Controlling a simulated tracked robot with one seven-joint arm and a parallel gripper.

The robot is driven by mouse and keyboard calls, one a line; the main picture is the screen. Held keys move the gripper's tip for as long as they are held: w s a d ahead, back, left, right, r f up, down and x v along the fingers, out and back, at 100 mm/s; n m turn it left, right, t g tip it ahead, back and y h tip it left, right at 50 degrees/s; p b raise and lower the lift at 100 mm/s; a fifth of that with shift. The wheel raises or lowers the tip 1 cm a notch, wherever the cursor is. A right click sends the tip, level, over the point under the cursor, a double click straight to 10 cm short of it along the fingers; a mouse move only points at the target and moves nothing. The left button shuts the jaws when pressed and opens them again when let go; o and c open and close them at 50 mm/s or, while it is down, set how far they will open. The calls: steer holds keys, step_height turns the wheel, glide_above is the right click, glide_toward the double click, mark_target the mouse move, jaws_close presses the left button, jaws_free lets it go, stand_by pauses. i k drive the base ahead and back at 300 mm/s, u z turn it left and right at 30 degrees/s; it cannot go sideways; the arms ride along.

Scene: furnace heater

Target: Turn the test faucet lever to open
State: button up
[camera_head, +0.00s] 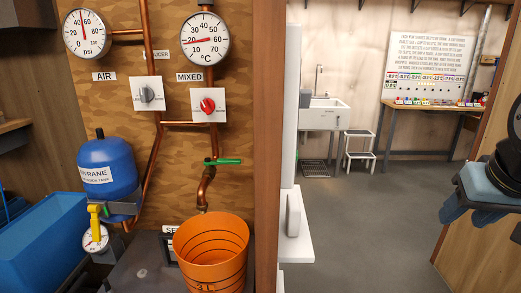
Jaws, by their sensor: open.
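The test faucet's green lever (224,161) is roughly horizontal, pointing right from the copper pipe on the wood panel. Below it, the curved copper spout (203,192) comes down above an orange bucket (211,250). The lever stands clear, with nothing touching it.
Above the faucet are a red MIXED knob (207,105), a grey AIR knob (146,94) and two gauges. A blue tank (106,168) with a yellow lever (96,221) stands left. A wooden post (268,130) and white panel stand right of the faucet. Grey floor (370,220) lies open beyond.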

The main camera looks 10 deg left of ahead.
mark_target(207, 161)
steer(key=z, duration=0.65)
steer(key=k, duration=1.3)
steer(key=u, duration=2.1)
steer(key=i, duration=1)
